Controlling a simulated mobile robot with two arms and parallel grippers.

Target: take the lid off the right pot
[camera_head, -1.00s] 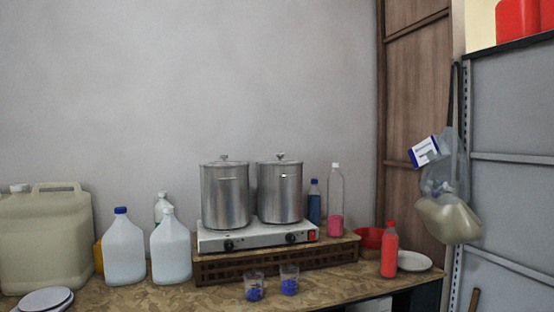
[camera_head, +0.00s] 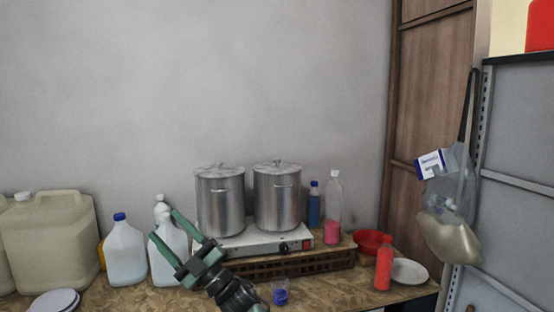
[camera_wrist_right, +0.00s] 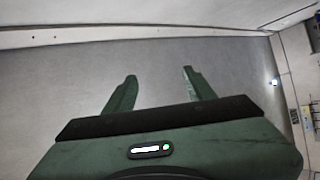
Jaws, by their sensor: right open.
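The right pot (camera_head: 277,205) is a tall silver metal pot. It stands upright on a white hot plate (camera_head: 262,240). Its flat lid (camera_head: 277,168) with a small top knob is on it. My right gripper (camera_head: 163,223) is open and empty. It is raised in front of the white jugs, left of and lower than both pots, apart from the lid. In the right wrist view its two green fingers (camera_wrist_right: 159,74) are spread with only a plain grey surface behind them. My left gripper is not in view.
A matching lidded pot (camera_head: 220,205) stands close on the left. A blue bottle (camera_head: 314,206) and a clear bottle with pink liquid (camera_head: 333,210) stand right of the pots. A red bottle (camera_head: 384,268) and a cup with blue contents (camera_head: 280,292) are in front. Above the pots is clear.

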